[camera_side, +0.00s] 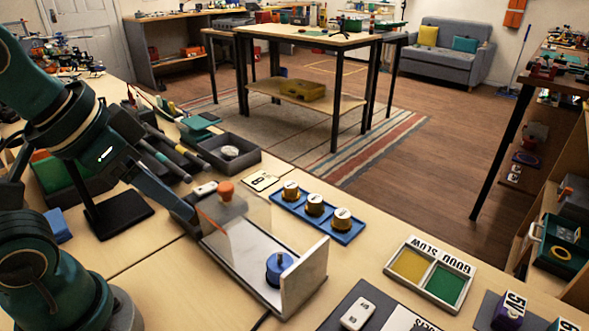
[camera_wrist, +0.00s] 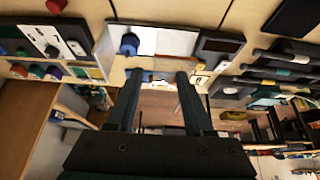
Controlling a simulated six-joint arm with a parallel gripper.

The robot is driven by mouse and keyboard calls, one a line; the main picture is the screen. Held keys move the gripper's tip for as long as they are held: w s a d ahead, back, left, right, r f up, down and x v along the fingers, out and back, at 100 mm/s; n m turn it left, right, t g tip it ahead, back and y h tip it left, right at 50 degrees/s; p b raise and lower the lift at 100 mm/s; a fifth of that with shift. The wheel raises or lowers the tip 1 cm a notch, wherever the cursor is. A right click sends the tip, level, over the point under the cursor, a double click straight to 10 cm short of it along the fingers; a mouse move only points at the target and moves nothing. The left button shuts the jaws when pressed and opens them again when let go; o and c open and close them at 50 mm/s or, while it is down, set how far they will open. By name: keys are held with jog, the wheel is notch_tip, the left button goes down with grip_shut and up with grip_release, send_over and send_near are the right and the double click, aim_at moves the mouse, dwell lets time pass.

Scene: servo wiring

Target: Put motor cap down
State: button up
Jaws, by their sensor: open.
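My gripper (camera_side: 188,212) is at the left end of a long pale fixture (camera_side: 240,257). In the wrist view its two fingers (camera_wrist: 160,76) stand apart with nothing seen held between them. A clear panel rises from the fixture, and an orange knob-like piece (camera_side: 226,191) shows by its top left corner. A blue round piece (camera_side: 279,268) stands on the fixture near its upright end plate; it also shows in the wrist view (camera_wrist: 129,44). I cannot tell which piece is the motor cap. Contact between the fingers and the fixture is not clear.
A blue tray (camera_side: 290,205) holds three gold cylinders with pale tops. A dark bin (camera_side: 252,163) is behind the fixture. A tray with yellow and green pads (camera_side: 430,272) is at right. A black stand (camera_side: 118,214) is left of the gripper. Some bench is bare in front.

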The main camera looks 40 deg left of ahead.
jog(key=w+a+r+t+y, duration=0.35)
jog(key=w+r+t, duration=0.3)
jog(key=w, duration=0.35)
jog(key=w+d+r+m+t+h, duration=0.1)
jog(key=w+d+r+m+h, duration=0.1)
jog(key=d+m+h, duration=0.25)
jog(key=w+d+r+m+t+h, duration=0.2)
jog(key=w+d+m+h, duration=0.1)
jog(key=d+h, duration=0.25)
jog(key=s+d+f+m+g+h, duration=0.6)
jog(key=s+d+f+m+g, duration=0.25)
jog(key=s+d+g, duration=0.45)
jog(key=f, duration=0.6)
jog(key=a+f, duration=0.1)
jog(key=f, duration=1)
jog(key=shift+s+a+f, duration=0.25)
jog(key=shift+s+f, duration=0.05)
jog(key=shift+f, duration=0.05)
jog(key=shift+x, duration=2.65)
